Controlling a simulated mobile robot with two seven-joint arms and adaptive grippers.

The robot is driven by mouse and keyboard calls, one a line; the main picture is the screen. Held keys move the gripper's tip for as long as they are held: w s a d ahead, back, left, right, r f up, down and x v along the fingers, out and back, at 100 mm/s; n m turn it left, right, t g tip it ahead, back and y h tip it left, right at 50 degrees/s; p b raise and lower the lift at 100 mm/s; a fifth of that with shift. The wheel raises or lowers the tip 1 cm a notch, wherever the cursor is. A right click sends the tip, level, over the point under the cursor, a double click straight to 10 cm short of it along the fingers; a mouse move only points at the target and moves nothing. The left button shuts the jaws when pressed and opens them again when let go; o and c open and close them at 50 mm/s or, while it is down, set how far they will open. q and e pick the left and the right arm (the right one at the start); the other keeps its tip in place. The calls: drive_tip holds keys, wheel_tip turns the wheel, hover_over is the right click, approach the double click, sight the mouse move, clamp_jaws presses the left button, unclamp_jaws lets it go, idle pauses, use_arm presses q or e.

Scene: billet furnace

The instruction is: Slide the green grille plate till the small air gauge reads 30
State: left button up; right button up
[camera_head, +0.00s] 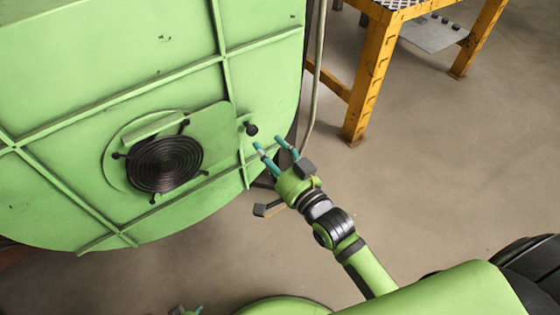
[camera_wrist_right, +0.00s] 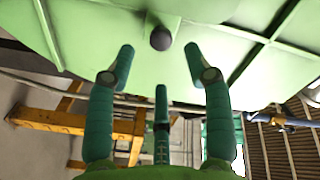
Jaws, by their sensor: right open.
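The green grille plate (camera_head: 218,128) lies on the big green furnace face, beside and partly around a round black ringed grille (camera_head: 165,164). A black knob (camera_head: 251,129) sticks out near the plate's right edge. It also shows in the right wrist view (camera_wrist_right: 161,38), ahead of the fingers. My right gripper (camera_head: 270,146) is open and empty, its teal fingertips just below and right of the knob, apart from it. In the wrist view its fingers (camera_wrist_right: 159,52) spread with the knob beyond them. A sliver of my left gripper (camera_head: 186,311) shows at the bottom edge. No air gauge is visible.
Raised ribs (camera_head: 120,86) cross the furnace face. A grey pipe (camera_head: 318,80) runs down beside its right edge. A yellow frame table (camera_head: 370,80) stands at the upper right. The concrete floor (camera_head: 440,170) at right is clear.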

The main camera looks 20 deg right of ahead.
drive_tip(key=shift+v, duration=2.2)
